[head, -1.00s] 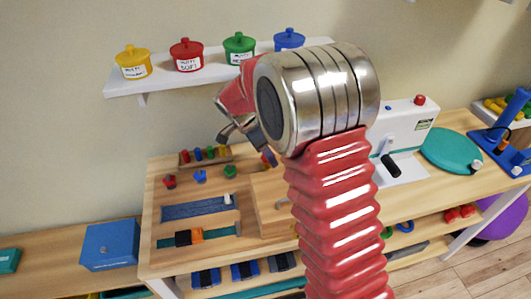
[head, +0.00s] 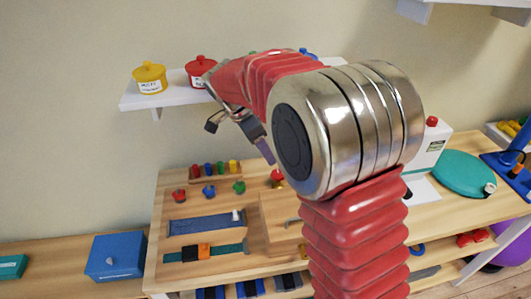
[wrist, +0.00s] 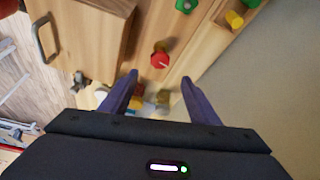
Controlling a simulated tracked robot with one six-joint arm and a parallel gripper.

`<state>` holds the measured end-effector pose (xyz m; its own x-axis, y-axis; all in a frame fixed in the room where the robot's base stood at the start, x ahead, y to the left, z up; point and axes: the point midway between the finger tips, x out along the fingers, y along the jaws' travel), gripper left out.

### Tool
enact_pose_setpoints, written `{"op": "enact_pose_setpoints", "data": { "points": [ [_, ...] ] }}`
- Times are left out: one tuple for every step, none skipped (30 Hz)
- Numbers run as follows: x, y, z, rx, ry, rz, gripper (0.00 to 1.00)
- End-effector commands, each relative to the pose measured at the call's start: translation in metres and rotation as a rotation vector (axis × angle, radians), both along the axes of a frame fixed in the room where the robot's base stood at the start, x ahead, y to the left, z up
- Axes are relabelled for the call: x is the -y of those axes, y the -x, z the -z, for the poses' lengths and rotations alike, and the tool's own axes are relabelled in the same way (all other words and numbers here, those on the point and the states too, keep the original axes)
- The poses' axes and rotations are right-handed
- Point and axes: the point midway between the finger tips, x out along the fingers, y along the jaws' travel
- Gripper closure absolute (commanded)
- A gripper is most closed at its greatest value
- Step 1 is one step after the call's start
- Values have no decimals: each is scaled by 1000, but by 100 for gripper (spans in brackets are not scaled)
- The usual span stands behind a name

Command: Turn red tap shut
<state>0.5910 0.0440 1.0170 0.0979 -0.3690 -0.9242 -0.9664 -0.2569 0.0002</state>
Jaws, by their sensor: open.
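A red knob (wrist: 160,58), apparently the tap, stands on the wooden worktop in the wrist view, ahead of and between my fingertips. It appears to be the red piece (head: 277,175) just left of my arm's metal joint in the head view, partly hard to make out. Another red piece (head: 179,195) stands at the left of the worktop, beside a blue and a green one. My gripper (head: 240,138) is open and empty, raised above the worktop. In the wrist view its two purple fingers (wrist: 159,77) are spread apart and do not visibly touch the knob.
A wooden box with a metal handle (wrist: 45,40) stands close by the knob. A rack of coloured pegs (head: 214,172) is at the back of the worktop. A shelf (head: 176,96) with lidded pots is above. A white machine (head: 432,150) stands at right.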

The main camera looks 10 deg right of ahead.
Motion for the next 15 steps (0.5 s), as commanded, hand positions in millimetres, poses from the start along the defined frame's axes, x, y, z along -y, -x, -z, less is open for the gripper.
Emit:
{"op": "enact_pose_setpoints", "data": {
  "points": [
    [0,0,0,0,0,0,44],
    [0,0,0,0,0,0,44],
    [0,0,0,0,0,0,44],
    [0,0,0,0,0,0,44],
    [0,0,0,0,0,0,44],
    [0,0,0,0,0,0,45],
    [0,0,0,0,0,-1,45],
    [0,0,0,-1,0,-2,45],
    [0,1,0,-2,-1,-6,45],
    [0,1,0,-4,-1,-11,45],
    [0,2,0,-5,-2,-16,45],
    [0,3,-1,-10,-4,-28,45],
    [0,4,-1,-14,-4,-41,45],
    [1,6,-1,-20,-6,-54,45],
    [1,9,-1,-29,-9,-79,45]
  ]
}}
